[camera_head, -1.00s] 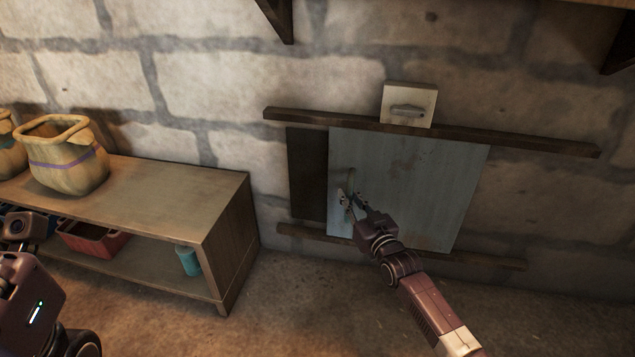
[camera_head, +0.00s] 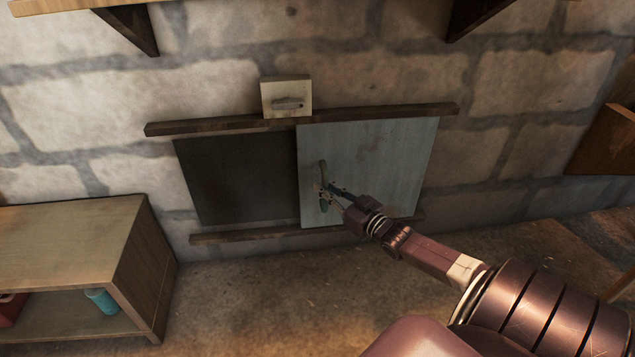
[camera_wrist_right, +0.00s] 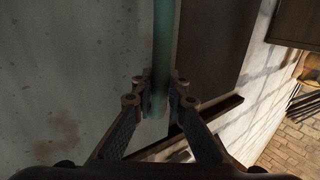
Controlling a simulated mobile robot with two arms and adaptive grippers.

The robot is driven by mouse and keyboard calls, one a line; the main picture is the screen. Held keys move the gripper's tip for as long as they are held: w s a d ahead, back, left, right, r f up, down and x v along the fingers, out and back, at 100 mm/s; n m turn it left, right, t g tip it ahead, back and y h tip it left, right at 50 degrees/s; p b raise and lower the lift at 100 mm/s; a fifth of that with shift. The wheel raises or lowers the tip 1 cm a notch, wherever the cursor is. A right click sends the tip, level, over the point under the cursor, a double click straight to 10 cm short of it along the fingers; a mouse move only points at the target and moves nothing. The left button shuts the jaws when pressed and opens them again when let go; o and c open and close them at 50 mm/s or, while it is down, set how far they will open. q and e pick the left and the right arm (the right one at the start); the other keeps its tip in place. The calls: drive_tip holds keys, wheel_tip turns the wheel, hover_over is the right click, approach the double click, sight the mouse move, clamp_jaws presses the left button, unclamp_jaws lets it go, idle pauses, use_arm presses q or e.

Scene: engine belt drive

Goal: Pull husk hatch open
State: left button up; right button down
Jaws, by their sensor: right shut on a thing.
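The husk hatch is a pale blue-grey sliding panel (camera_head: 385,165) between two dark wooden rails on the stone wall. It stands toward the right end of the rails, and a dark opening (camera_head: 240,178) shows to its left. A green vertical handle (camera_head: 323,174) is near the panel's left edge; it also shows in the right wrist view (camera_wrist_right: 163,60). My right gripper (camera_head: 325,195) is shut on the handle, with its fingers on both sides of the bar in the right wrist view (camera_wrist_right: 158,98). My left gripper is not in view.
The upper rail (camera_head: 380,115) and lower rail (camera_head: 240,235) bound the panel. A small plate with a grey latch (camera_head: 287,98) sits above the upper rail. A wooden shelf unit (camera_head: 75,245) with a teal cup (camera_head: 102,301) stands at left. The floor below the hatch is clear.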

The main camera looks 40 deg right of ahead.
drive_tip(key=c, duration=1.9)
unclamp_jaws()
drive_tip(key=shift+s, duration=0.1)
drive_tip(key=s, duration=1.2)
